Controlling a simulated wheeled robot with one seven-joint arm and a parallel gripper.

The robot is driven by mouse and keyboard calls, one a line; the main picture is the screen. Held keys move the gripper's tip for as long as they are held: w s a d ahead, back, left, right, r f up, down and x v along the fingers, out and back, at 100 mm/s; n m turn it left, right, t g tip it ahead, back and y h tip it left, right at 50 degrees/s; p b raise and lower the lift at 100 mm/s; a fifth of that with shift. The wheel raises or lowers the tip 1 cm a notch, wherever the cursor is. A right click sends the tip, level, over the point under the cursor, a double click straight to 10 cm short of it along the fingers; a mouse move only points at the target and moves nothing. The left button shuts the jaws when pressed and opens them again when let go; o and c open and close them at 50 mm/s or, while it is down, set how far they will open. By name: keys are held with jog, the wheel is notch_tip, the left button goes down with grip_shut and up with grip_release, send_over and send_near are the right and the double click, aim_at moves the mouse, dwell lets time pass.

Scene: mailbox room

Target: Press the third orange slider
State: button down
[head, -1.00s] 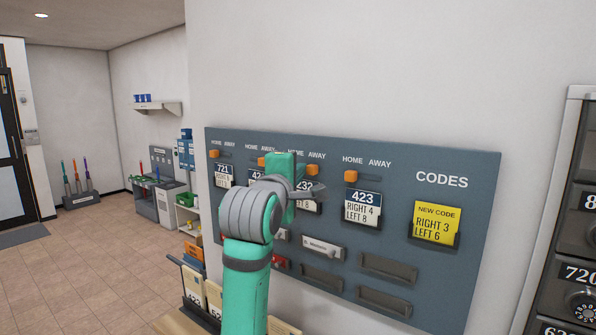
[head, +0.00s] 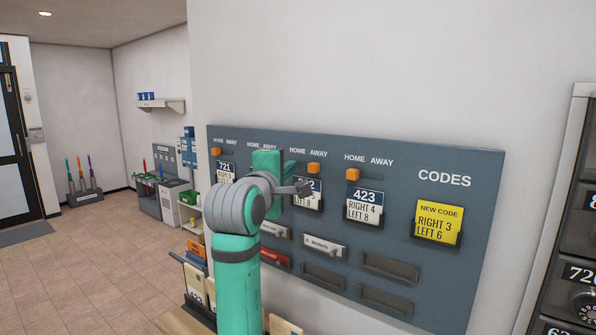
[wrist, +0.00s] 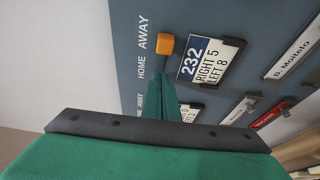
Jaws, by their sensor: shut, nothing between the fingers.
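The third orange slider (head: 313,168) is on the blue-grey wall panel, at the AWAY side of its slot above the 232 card. In the wrist view the same slider (wrist: 167,45) sits beside the AWAY label, with the 232 card (wrist: 208,61) to its right. My gripper (wrist: 165,82) is shut and empty, its tip on the HOME side of that slider with a small gap in the picture. I cannot tell whether it touches the panel.
The first slider (head: 216,152) and the fourth slider (head: 352,174) are at their HOME sides. Card holders and name plates project below, with a yellow code card (head: 436,222) at right. Dark mailboxes (head: 572,250) stand far right. Open floor lies left.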

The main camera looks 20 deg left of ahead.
jog(key=s, duration=0.9)
jog(key=shift+s, duration=0.4)
jog(key=shift+s, duration=0.15)
